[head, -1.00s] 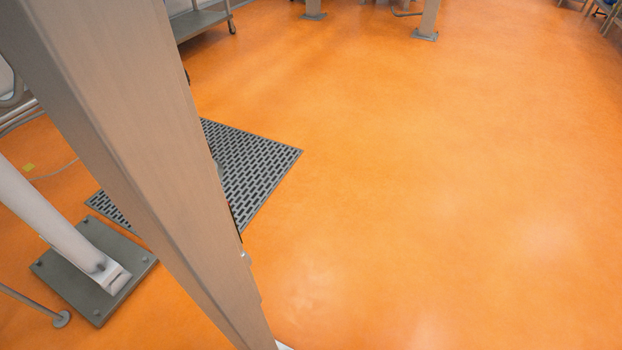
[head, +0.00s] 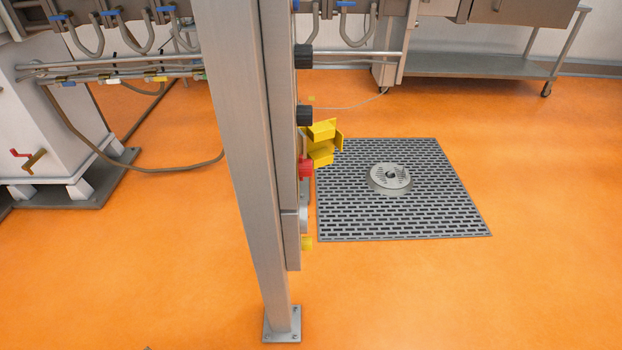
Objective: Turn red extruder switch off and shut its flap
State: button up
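A panel (head: 291,240) on a grey metal post is seen almost edge-on in the head view, near the middle. A red switch (head: 305,168) sticks out from its right side. A yellow flap-like part (head: 322,155) juts out to the right just above and beside the red switch and looks open. The switch's turn position cannot be told from this angle. My gripper is not in view.
The post (head: 240,150) stands on a bolted foot. Black knobs (head: 303,115) sit above the red switch. A floor grate (head: 450,215) with a round grey fitting (head: 390,178) lies to the right. A white machine (head: 45,135) stands left. Orange floor in front is clear.

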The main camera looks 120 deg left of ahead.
aim_at(305, 165)
jog(key=i+j+u, duration=0.15)
jog(key=i+u, duration=0.25)
jog(key=i+j+u, duration=0.1)
jog(key=u, duration=0.3)
jog(key=i+u, duration=0.4)
jog(key=i+l+u, duration=0.15)
jog(key=u, duration=0.25)
jog(key=i+u, duration=0.45)
jog(key=i+l+u, duration=0.1)
jog(key=u, duration=0.3)
jog(key=i+l+u, duration=0.25)
jog(key=i+u, duration=0.2)
jog(key=u, duration=2.2)
jog(key=k+l+z, duration=0.3)
jog(key=l, duration=0.25)
jog(key=k, duration=0.05)
